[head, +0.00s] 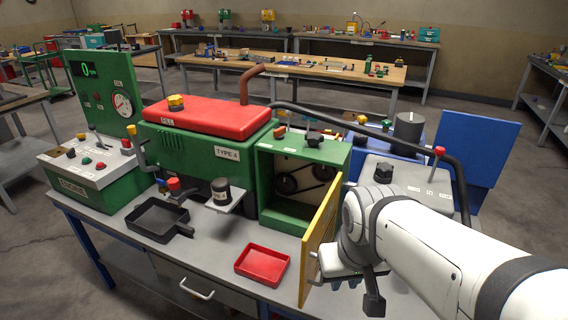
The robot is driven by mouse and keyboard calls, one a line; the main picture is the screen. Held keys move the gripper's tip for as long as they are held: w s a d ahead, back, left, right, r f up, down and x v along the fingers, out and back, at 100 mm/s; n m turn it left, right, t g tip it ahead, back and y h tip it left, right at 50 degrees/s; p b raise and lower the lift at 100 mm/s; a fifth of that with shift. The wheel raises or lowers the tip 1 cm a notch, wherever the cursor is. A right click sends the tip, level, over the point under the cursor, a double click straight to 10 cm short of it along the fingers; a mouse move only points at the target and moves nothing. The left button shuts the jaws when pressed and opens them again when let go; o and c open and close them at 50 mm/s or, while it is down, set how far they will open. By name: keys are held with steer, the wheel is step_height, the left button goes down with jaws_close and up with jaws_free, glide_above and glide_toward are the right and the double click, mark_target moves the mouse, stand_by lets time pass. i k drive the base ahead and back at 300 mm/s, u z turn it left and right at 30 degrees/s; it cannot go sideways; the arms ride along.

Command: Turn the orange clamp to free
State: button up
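A small orange-brown piece (280,132), which looks like the orange clamp, sits on top of the open green box (348,160). Its exact setting is too small to read. A black knob (314,141) stands to its right on the same top.
The yellow door stands between my gripper and the green box's opening, which shows dark pulleys. A red tray (262,265) and a black pan (160,219) lie on the bench. A black hose (400,126) arches over the right side. A red-topped tank (210,115) stands left.

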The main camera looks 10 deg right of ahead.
mark_target(278, 133)
steer(key=z, duration=2.1)
steer(key=k, duration=1.1)
steer(key=u, duration=1.6)
steer(key=i, duration=1.05)
steer(key=u, duration=0.1)
